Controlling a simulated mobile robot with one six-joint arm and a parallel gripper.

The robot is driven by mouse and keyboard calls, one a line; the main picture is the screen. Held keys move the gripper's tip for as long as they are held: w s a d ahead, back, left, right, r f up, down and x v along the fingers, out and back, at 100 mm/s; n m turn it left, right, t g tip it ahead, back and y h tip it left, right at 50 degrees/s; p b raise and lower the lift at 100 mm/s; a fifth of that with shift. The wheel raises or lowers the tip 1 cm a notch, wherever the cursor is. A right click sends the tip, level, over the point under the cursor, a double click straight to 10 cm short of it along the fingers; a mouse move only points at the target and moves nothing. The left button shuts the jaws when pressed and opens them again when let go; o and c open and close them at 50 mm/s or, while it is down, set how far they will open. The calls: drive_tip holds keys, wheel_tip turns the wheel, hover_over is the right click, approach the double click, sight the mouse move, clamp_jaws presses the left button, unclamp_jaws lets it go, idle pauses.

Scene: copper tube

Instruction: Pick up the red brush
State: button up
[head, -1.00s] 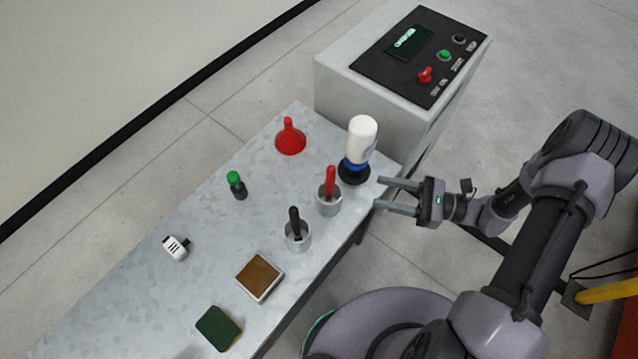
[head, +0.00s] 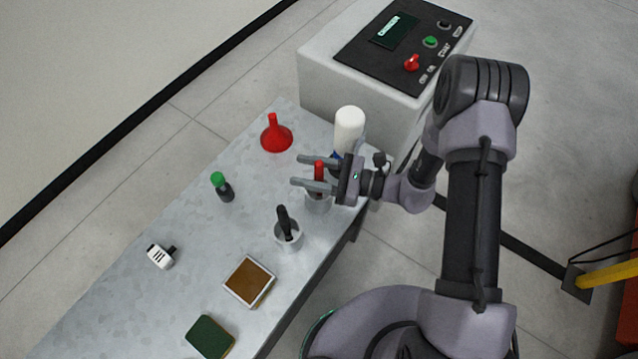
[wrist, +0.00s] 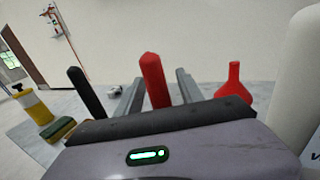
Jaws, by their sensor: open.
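The red brush (head: 319,170) stands upright in a grey metal cup (head: 318,205) near the table's right edge. Only its red handle shows above the cup. My gripper (head: 297,170) is open, with its two fingers on either side of the red handle in the head view. In the wrist view the red handle (wrist: 153,78) rises between the two fingers (wrist: 158,85), leaning slightly. I cannot tell whether either finger touches it. The lower part of the brush is hidden by the cup and the gripper.
A white bottle (head: 349,128) stands close behind my gripper. A black-handled brush in a cup (head: 287,238) stands nearer the front. A red funnel (head: 276,134) is at the back.

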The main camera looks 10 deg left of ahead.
clamp_jaws()
